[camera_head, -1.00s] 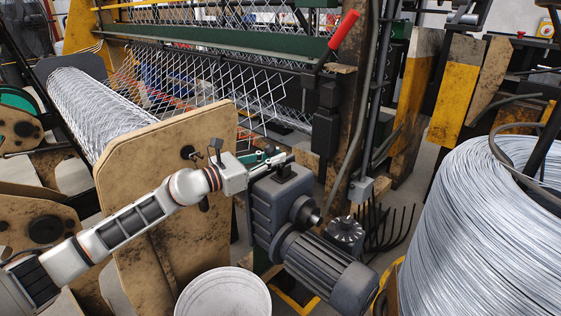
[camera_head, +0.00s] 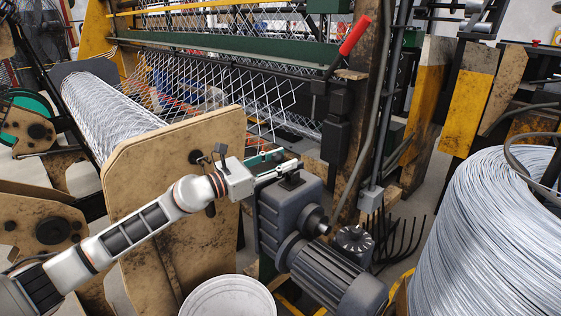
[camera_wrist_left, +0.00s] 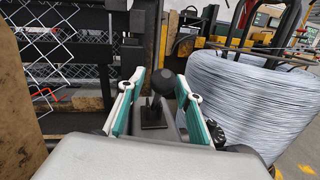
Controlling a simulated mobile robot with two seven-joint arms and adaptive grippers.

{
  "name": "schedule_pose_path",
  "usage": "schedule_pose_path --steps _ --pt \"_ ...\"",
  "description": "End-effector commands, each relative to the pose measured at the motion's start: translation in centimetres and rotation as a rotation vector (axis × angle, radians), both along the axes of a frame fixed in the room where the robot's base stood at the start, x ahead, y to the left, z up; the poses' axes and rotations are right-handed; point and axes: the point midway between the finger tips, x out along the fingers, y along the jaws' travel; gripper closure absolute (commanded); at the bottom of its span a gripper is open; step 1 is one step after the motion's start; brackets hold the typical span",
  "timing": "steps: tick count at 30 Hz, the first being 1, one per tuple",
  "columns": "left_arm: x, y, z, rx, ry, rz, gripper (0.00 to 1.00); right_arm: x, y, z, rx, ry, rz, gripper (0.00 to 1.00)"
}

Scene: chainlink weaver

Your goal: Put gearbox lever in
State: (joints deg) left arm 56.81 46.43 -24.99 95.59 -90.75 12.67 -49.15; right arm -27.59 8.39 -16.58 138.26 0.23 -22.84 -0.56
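The gearbox (camera_head: 288,212) is a dark grey block with a ribbed motor (camera_head: 335,277) at its lower right. Its lever shows in the left wrist view as a short black stick with a round knob (camera_wrist_left: 163,83), standing on a black square plate (camera_wrist_left: 153,117) on the housing. My left gripper (camera_head: 286,164) reaches in from the left just above the gearbox top. In the wrist view its teal and white fingers (camera_wrist_left: 161,79) are apart, one on each side of the lever. I see no clear contact with the knob. My right gripper is in neither view.
A red-handled lever (camera_head: 354,36) sticks up from the weaving machine. A large wire coil (camera_head: 480,235) stands at the right, and a white bucket (camera_head: 228,298) is below the arm.

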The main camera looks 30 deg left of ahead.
Motion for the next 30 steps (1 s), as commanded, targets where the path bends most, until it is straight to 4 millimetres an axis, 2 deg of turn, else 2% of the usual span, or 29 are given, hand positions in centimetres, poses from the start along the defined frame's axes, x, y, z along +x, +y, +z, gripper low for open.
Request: schedule_pose_path --steps 8,21,30 --pt "-1.0 0.6 -0.7 0.002 0.008 0.000 0.66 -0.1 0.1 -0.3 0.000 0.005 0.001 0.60" --pt "-6.8 3.7 -0.9 0.001 0.008 0.000 0.66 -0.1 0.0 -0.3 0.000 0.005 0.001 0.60" --pt "-9.6 5.2 -0.8 -0.002 0.005 0.000 0.66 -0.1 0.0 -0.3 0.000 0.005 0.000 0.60"
